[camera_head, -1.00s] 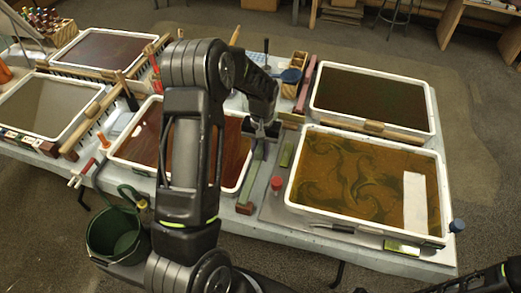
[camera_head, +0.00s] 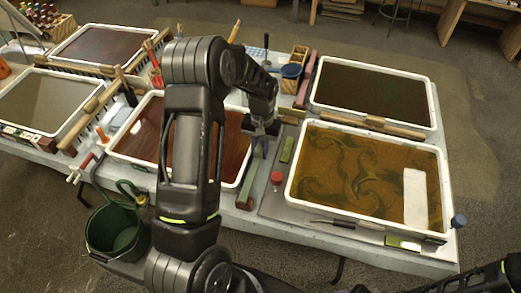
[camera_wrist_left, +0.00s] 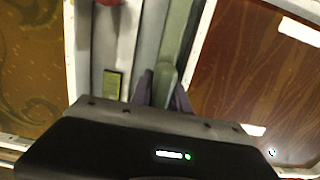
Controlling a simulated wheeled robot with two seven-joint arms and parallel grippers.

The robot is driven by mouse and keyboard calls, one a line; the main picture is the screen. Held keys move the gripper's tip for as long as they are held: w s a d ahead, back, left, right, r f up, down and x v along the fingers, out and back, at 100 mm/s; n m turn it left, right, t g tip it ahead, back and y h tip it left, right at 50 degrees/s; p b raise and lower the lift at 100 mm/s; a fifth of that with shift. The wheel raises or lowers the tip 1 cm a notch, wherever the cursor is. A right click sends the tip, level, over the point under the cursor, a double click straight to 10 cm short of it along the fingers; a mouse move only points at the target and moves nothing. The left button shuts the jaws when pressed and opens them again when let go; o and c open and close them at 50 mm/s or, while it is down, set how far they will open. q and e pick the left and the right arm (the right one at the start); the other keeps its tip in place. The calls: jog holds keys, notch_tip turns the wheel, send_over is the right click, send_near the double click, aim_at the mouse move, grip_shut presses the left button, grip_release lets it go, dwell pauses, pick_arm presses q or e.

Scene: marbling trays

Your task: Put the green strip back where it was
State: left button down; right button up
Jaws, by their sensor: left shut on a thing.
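The green strip (camera_head: 254,172) is long and narrow and lies lengthwise in the gap between the red-brown tray and the swirled amber tray. My left gripper (camera_head: 262,130) points down over its far part and is shut on it. In the left wrist view, the strip (camera_wrist_left: 178,45) runs up the picture from between my left fingers (camera_wrist_left: 162,92). My arm and gripper hide part of the strip, and I cannot tell whether it touches what is below. My right gripper is not in view; only dark arm parts show at the lower right.
The red-brown tray (camera_head: 242,182) is left of the strip, the swirled amber tray (camera_head: 291,182) right. A small green block (camera_head: 287,150) and red-topped piece (camera_head: 276,178) are close by. A dark tray (camera_head: 314,92) stands behind. A green bucket (camera_head: 116,232) hangs front left.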

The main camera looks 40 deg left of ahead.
aim_at(261, 142)
pick_arm(q)
jog(key=shift+f, duration=0.25)
jog(key=c, duration=1.2)
grip_release()
jog(key=shift+o, duration=0.2)
jog(key=shift+a, duration=0.1)
jog(key=r, duration=0.2)
jog(key=r+b, duration=0.1)
jog(key=r, duration=0.3)
jog(key=shift+w+r+b, duration=0.3)
jog(key=shift+w+r, duration=0.05)
jog(key=shift+r, duration=0.55)
